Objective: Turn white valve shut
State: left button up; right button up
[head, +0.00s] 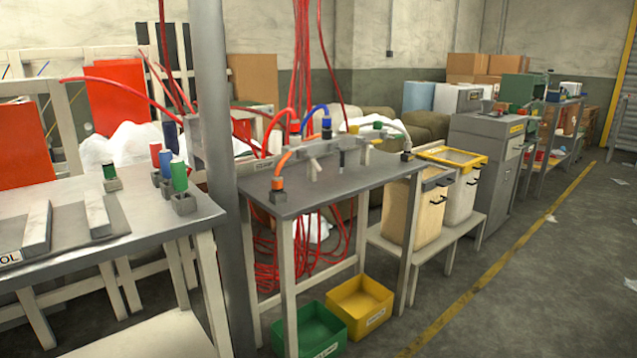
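A grey workbench (340,190) stands in the middle of the head view. A grey manifold on it carries coloured hoses: an orange hose (281,160), a blue hose (318,108) and a white hose (398,125) among them. The white hose bends down to a dark fitting (406,156) at the bench's right end. A pale lever-like handle (313,166) stands at the front of the manifold, and another pale handle (366,152) is further right. Which is the white valve, and how far it is turned, I cannot tell. Neither gripper is in view.
A grey post (214,150) rises left of the bench, beside another table (140,220) with small coloured cylinders. Green (316,330) and yellow (360,305) bins sit on the floor below. Beige bins (415,210) stand right of the bench. The right floor is open.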

aim_at(312, 158)
jog(key=u, duration=0.8)
jog(key=i, duration=1.25)
jog(key=z, duration=0.35)
